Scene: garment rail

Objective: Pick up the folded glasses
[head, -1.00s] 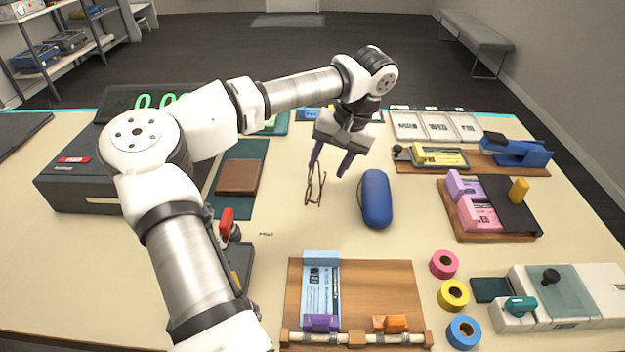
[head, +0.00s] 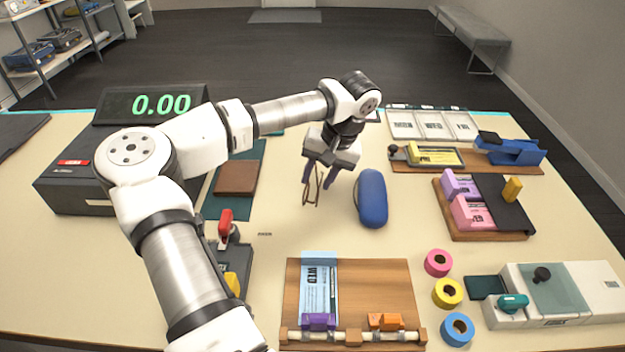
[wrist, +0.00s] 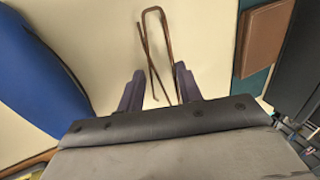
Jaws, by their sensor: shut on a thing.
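The folded glasses (head: 312,196) are thin and brown, lying near the middle of the table to the left of a blue glasses case (head: 371,199). My gripper (head: 319,182) is down at them, its dark purple fingers shut on the glasses. In the wrist view the glasses (wrist: 154,42) run between the two fingers of my gripper (wrist: 159,88) and stick out beyond the tips. The case also shows in the wrist view (wrist: 35,70).
A brown wallet (head: 237,177) on a green mat lies to the left. A scale with a lit display (head: 160,105) stands behind my arm. A wooden board (head: 375,285) is in front, and tape rolls (head: 447,293) lie front right. The tabletop between is clear.

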